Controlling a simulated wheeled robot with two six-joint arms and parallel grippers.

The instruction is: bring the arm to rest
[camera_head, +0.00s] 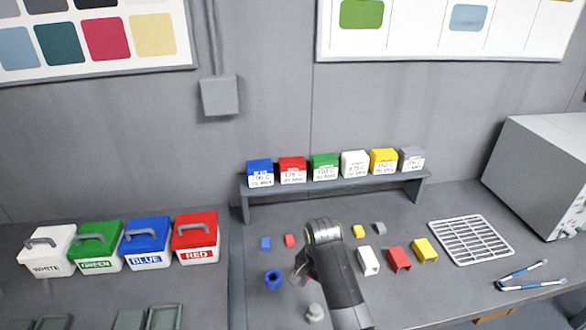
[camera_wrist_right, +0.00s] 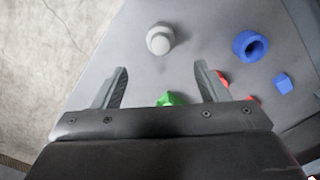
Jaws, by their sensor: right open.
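My right arm reaches over the grey bench, and my right gripper (camera_head: 299,272) shows in the head view, partly hidden by its own wrist. In the right wrist view the gripper (camera_wrist_right: 160,84) has its two fingers wide apart with nothing held between them. A pale grey knob-like part (camera_wrist_right: 159,40) stands on the bench beyond the fingertips; it also shows in the head view (camera_head: 315,313). A green piece (camera_wrist_right: 166,98) shows between the fingers near the gripper's body, partly hidden. My left gripper is not in view.
A blue ring (camera_head: 273,281), small blocks and a white bracket (camera_head: 368,261) lie around the arm. Behind stands a shelf (camera_head: 338,187) with several coloured boxes. A wire rack (camera_head: 470,240), tongs (camera_head: 530,277) and a grey cabinet (camera_head: 535,165) are at right. Lidded bins (camera_head: 147,243) stand at left.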

